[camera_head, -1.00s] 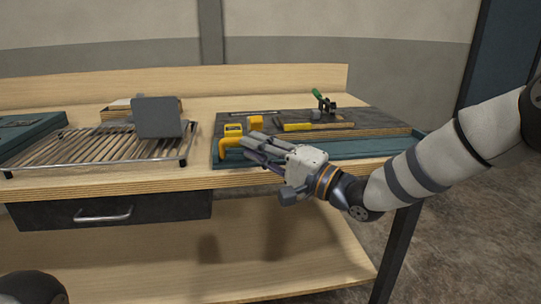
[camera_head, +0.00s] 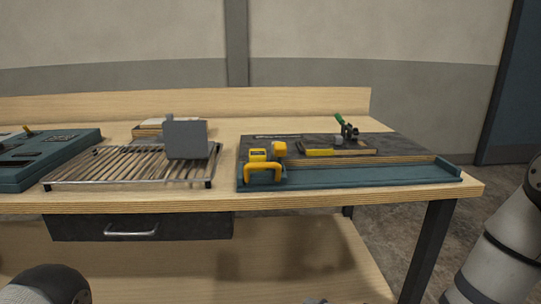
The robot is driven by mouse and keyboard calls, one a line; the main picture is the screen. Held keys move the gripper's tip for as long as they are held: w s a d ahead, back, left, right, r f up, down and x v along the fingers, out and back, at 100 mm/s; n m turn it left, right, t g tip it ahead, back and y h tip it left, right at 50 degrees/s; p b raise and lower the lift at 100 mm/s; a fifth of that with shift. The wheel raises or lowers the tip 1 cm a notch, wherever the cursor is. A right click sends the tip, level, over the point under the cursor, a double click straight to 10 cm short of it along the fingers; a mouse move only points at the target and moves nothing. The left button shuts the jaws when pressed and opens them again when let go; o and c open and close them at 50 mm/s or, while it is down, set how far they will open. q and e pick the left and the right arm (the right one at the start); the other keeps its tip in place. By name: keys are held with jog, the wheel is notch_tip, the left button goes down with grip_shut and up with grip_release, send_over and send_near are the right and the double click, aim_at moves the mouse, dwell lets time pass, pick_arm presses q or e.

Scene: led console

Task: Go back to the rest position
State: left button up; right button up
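No gripper shows clearly in the head view. My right arm is at the right edge, pulled back and low beside the table, and its gripper is out of the picture. A rounded part of my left arm is at the bottom left corner, and its gripper is not visible either. The wooden workbench (camera_head: 330,199) stands ahead with nothing of mine over its top. A teal tray (camera_head: 370,178) on its right side holds yellow tools (camera_head: 264,172) at its left end.
A wire rack (camera_head: 90,175) with a grey block (camera_head: 187,139) stands left of centre. A teal case (camera_head: 75,157) is at far left. A green-handled tool (camera_head: 342,124) and a yellow-edged piece (camera_head: 335,152) lie behind the tray. A drawer with a metal handle (camera_head: 131,231) is below.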

jog(key=s+d+f+n+g+h+p, duration=0.15)
jog(key=s+f, duration=0.25)
jog(key=s, duration=0.4)
jog(key=s+d+f+n+g+h+b, duration=0.1)
jog(key=s+d+f+g+h, duration=0.2)
jog(key=s, duration=0.4)
jog(key=s+d+f+n+g+p, duration=0.1)
jog(key=s+f+g, duration=0.1)
jog(key=s+f, duration=0.45)
pick_arm(q)
jog(key=shift+t, duration=0.7)
jog(key=w+r, duration=0.1)
jog(key=w+r+p, duration=0.1)
jog(key=w+r, duration=0.1)
jog(key=shift+w+r, duration=0.2)
jog(key=shift+r, duration=0.05)
pick_arm(e)
jog(key=s+d+r+n+g+h, duration=0.1)
jog(key=s+d+g, duration=0.1)
jog(key=s, duration=0.7)
jog(key=s+d+r+n+g+h, duration=0.1)
jog(key=s+d+n+g+h, duration=0.1)
jog(key=s, duration=0.7)
jog(key=shift+s+d+r+g, duration=0.25)
jog(key=shift+d+g, duration=0.4)
jog(key=shift+d, duration=0.55)
jog(key=shift+w, duration=0.1)
